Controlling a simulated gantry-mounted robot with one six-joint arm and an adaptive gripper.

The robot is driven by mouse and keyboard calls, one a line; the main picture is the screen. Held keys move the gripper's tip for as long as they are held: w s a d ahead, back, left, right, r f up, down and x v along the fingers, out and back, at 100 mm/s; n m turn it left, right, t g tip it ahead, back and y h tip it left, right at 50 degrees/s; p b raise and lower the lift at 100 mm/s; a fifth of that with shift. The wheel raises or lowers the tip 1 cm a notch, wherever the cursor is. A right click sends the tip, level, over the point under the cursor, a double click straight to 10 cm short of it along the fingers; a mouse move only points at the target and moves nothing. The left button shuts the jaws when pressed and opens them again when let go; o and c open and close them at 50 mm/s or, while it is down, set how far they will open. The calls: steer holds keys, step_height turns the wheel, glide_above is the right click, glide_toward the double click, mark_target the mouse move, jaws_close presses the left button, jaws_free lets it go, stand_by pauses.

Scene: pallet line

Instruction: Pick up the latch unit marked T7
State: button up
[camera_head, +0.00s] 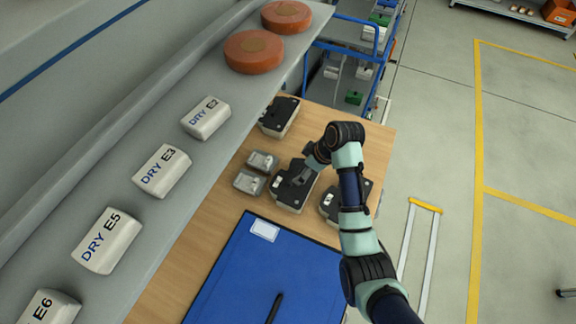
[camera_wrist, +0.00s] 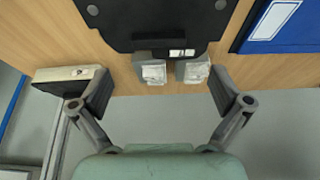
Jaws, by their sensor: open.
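My gripper (camera_wrist: 163,97) is open and empty in the wrist view, its fingers wide apart. Two small grey pieces with pale tops, one on the left (camera_wrist: 152,72) and one on the right (camera_wrist: 193,70), lie ahead between the fingers. They adjoin the edge of a dark unit (camera_wrist: 150,22) with a small white label. In the head view my gripper (camera_head: 305,174) is over the middle dark unit (camera_head: 290,193), partly hiding it. The two small grey pieces (camera_head: 262,161) (camera_head: 249,182) lie left of it. No T7 mark is readable, so I cannot tell which unit bears it.
Another dark unit (camera_head: 279,117) stands farther back, and one (camera_head: 329,208) is partly behind my arm. A blue panel (camera_head: 225,280) lies at the table's front. White DRY packs (camera_head: 162,171) and orange discs (camera_head: 254,52) rest on the shelf at left. A blue cart (camera_head: 345,47) stands behind.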

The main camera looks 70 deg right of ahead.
mark_target(294, 175)
steer(key=x, duration=0.2)
steer(key=shift+s+a+f+b, duration=0.1)
steer(key=shift+a+f+b, duration=0.05)
steer(key=shift+f+b, duration=0.25)
steer(key=shift+w+d+b+x, duration=0.15)
steer(key=shift+b+x, duration=0.1)
steer(key=shift+x, duration=1.1)
steer(key=shift+w+d+b+x, duration=0.1)
steer(key=shift+b+x, duration=0.1)
steer(key=shift+x, duration=1.15)
steer(key=shift+r, duration=0.15)
steer(key=c, duration=1.7)
step_height(294, 175, up, 20)
steer(key=p, duration=0.2)
steer(key=shift+p, duration=0.35)
